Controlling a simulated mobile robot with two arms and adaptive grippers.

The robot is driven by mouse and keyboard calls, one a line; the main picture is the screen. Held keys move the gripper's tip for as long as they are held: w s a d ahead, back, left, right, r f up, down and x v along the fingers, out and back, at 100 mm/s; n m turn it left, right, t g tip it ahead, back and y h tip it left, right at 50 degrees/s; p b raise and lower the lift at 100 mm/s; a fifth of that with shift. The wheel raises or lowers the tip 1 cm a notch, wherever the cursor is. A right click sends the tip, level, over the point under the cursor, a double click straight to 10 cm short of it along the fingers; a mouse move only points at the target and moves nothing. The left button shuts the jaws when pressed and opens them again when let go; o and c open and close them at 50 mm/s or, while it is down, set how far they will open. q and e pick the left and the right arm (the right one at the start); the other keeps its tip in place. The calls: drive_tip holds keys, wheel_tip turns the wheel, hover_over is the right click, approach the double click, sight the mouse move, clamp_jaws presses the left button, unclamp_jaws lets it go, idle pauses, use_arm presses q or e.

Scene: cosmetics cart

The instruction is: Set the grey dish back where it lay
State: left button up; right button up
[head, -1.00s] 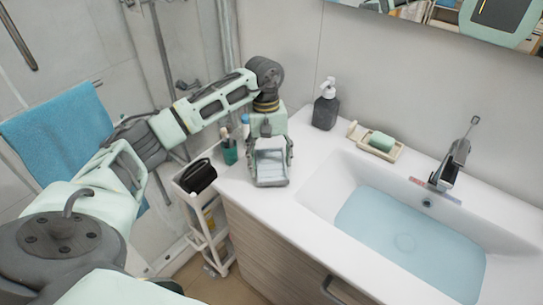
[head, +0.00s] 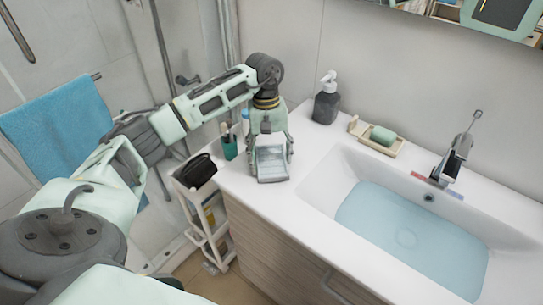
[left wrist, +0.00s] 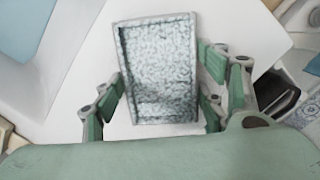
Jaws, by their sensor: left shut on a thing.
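The grey dish (head: 271,172) is a small rectangular tray with a pale speckled inside. It is at the left end of the white counter, in front of the wall. My left gripper (head: 273,158) is shut on it, with a finger at each long side. In the left wrist view the dish (left wrist: 158,65) lies between the green finger pads of my left gripper (left wrist: 160,95), above white counter surface. I cannot tell whether its underside touches the counter. My right gripper is not in view.
A green cup (head: 229,148) with brushes stands just left of the dish. A black pouch (head: 195,171) sits on the narrow white cart (head: 212,238) beside the counter. A dark soap bottle (head: 326,105), green soap (head: 382,136) and a water-filled basin (head: 345,165) are to the right.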

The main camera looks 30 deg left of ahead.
use_arm(q)
drive_tip(key=shift+s+f, duration=0.15)
drive_tip(key=shift+f, duration=0.2)
drive_tip(key=shift+s+d+f+b, duration=0.15)
drive_tip(key=shift+f+b, duration=0.15)
drive_tip(key=shift+b, duration=0.1)
drive_tip(key=o, duration=1.1)
drive_tip(key=shift+d, duration=0.1)
drive_tip(key=o, duration=0.5)
drive_tip(key=shift+w+a+f, duration=0.2)
drive_tip(key=shift+a, duration=0.05)
drive_tip(key=shift+o, duration=0.2)
drive_tip(key=shift+w+d+r, duration=0.1)
drive_tip(key=shift+r, duration=0.05)
drive_tip(key=shift+r, duration=0.1)
